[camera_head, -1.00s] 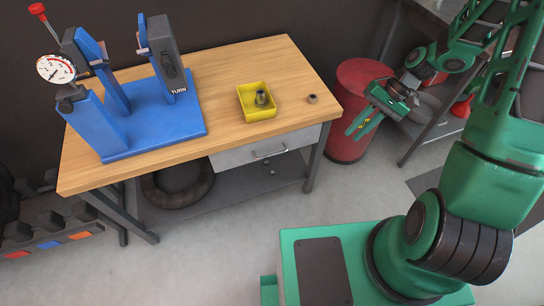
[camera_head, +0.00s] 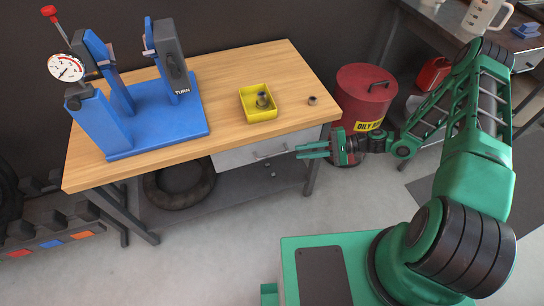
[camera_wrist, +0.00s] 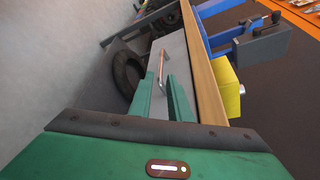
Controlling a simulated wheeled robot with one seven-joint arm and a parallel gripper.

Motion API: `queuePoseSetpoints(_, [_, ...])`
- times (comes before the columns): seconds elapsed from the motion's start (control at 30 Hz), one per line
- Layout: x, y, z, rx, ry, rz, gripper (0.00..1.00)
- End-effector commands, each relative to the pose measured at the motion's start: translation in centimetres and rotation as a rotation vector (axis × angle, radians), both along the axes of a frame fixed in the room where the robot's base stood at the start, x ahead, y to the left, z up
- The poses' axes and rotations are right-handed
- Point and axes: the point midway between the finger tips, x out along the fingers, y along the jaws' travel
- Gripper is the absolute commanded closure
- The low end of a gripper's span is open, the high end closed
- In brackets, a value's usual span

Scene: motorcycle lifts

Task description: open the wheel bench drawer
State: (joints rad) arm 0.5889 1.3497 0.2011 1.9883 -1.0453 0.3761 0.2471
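The wooden-topped wheel bench (camera_head: 215,130) has a grey drawer (camera_head: 232,158) under its front right edge. The drawer looks shut, its front flush under the top. Its thin metal handle (camera_head: 268,155) runs along the front. My gripper (camera_head: 299,151) is open and empty, just right of the handle in the head view, fingers pointing left. In the wrist view the drawer front (camera_wrist: 178,52) is ahead, and the handle (camera_wrist: 162,67) shows beyond and between my two fingertips (camera_wrist: 157,77). I see no contact with the handle.
On the bench stand a blue truing stand (camera_head: 160,125), a yellow bin (camera_head: 260,113) with a small part in it, and a small ring (camera_head: 312,100). A red oily-waste can (camera_head: 362,95) stands close behind my gripper. A tire (camera_head: 178,188) lies on the lower shelf.

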Motion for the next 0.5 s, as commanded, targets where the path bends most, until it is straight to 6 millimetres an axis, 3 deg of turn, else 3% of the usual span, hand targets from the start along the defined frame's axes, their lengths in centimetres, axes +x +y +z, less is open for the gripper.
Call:
queuePoseSetpoints(0.17, [0.1,1.2,-0.2,0.012,0.002,-0.002,0.83])
queuePoseSetpoints(0.5, [0.3,6.9,-1.4,0.011,0.003,0.005,0.83])
